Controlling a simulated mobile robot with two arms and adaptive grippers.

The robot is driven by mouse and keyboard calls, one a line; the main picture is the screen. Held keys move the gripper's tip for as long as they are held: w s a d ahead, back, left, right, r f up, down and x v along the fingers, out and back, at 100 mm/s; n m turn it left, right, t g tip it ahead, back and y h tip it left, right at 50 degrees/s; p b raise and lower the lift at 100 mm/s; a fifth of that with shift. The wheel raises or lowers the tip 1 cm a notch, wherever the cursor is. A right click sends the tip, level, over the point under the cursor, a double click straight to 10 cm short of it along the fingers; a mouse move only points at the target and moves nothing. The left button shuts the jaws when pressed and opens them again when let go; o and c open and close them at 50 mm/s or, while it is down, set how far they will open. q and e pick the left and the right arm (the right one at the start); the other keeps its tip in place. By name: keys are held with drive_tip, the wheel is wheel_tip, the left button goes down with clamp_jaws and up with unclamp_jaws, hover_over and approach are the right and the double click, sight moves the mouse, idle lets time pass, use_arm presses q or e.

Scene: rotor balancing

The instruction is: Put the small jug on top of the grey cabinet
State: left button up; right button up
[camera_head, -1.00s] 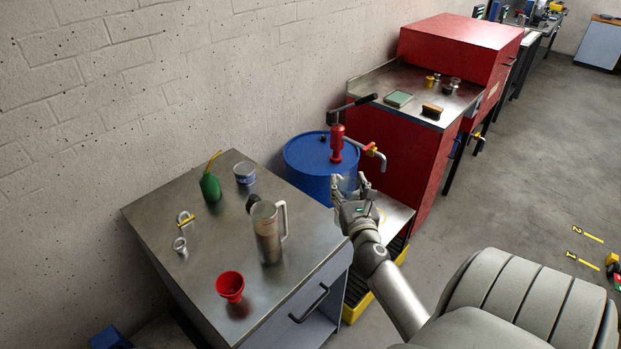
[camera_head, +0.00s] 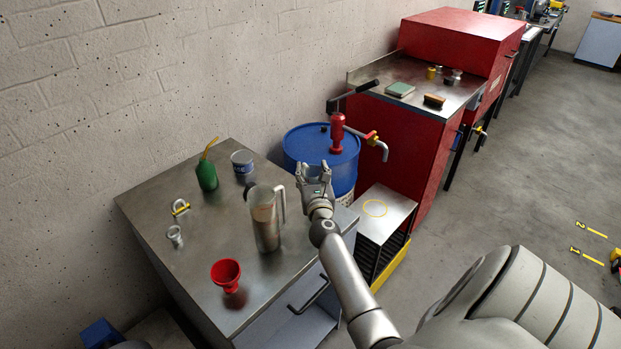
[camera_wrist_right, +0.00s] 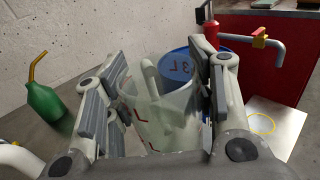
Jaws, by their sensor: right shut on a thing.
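The grey cabinet (camera_head: 190,255) stands against the wall, with a bare metal top and a drawer handle on its front. My right gripper (camera_head: 313,172) is in front of the blue drum in the head view, by the cabinet's right edge. In the right wrist view the right gripper (camera_wrist_right: 165,85) is shut on the small jug (camera_wrist_right: 160,115), which is clear, with red marks and a handle. The jug is upright or nearly so; it hardly shows in the head view. Its height above the cabinet is hard to tell. My left gripper is not in view.
On the cabinet stand a tall jug (camera_head: 265,225) with brown contents, a red funnel (camera_head: 227,272), a green oil can (camera_head: 207,176), a tin (camera_head: 242,163) and small metal parts. Right are a blue drum (camera_head: 310,148) with a red pump and a low stand (camera_head: 388,205) with a yellow ring.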

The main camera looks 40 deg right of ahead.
drive_tip(key=f+b, duration=0.2)
drive_tip(key=f, duration=0.1)
drive_tip(key=shift+w, duration=0.35)
drive_tip(key=shift+f+b, duration=0.4)
drive_tip(key=shift+b, duration=0.05)
drive_tip(key=shift+f, duration=0.1)
drive_tip(key=o, duration=1.3)
drive_tip(key=shift+r, duration=0.25)
drive_tip(key=v, duration=1.2)
drive_tip(key=shift+f, duration=0.1)
